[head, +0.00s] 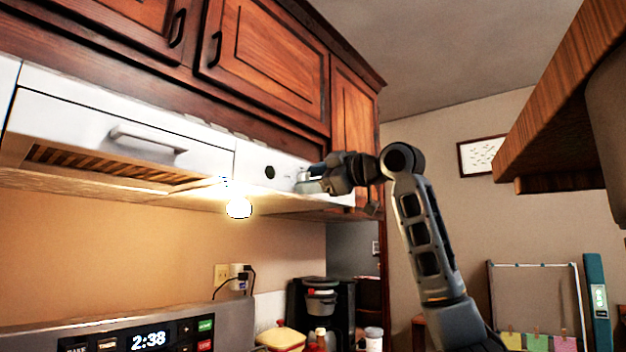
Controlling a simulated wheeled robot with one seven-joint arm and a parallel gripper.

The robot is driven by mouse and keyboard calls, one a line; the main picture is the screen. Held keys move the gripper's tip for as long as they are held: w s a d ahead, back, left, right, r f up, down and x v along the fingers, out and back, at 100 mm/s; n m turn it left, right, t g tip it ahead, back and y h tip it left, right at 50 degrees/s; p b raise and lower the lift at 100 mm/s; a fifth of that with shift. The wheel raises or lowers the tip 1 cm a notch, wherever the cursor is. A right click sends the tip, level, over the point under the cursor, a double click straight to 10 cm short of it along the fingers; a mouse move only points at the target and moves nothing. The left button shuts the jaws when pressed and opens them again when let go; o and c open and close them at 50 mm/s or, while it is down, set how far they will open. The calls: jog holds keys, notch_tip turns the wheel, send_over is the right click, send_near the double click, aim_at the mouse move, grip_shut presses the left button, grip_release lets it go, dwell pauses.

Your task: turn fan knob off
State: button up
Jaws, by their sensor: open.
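A white range hood (205,158) hangs under the wooden cabinets. Its right front panel carries a round dark knob (270,172). Small marks, too small to read, show to the right of this knob. My gripper (308,180) is at the right part of this panel, to the right of the dark knob. It is open and points left along the panel. It covers part of the panel, so anything behind it is hidden. I cannot tell whether its fingers touch the hood. Which control is the fan knob cannot be read.
A lit bulb (238,207) hangs below the hood beside the vent grille (110,168). Wooden cabinets (265,55) are close above my gripper. A stove panel (150,338) with a clock is below. A coffee maker (320,310) stands at the back. A wooden cabinet (560,95) juts in at right.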

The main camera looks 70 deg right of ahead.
jog(key=shift+s, duration=0.15)
jog(key=b+v, duration=0.1)
jog(key=v, duration=0.6)
jog(key=shift+s+b, duration=0.25)
jog(key=shift+b, duration=0.1)
jog(key=shift+s+a, duration=0.1)
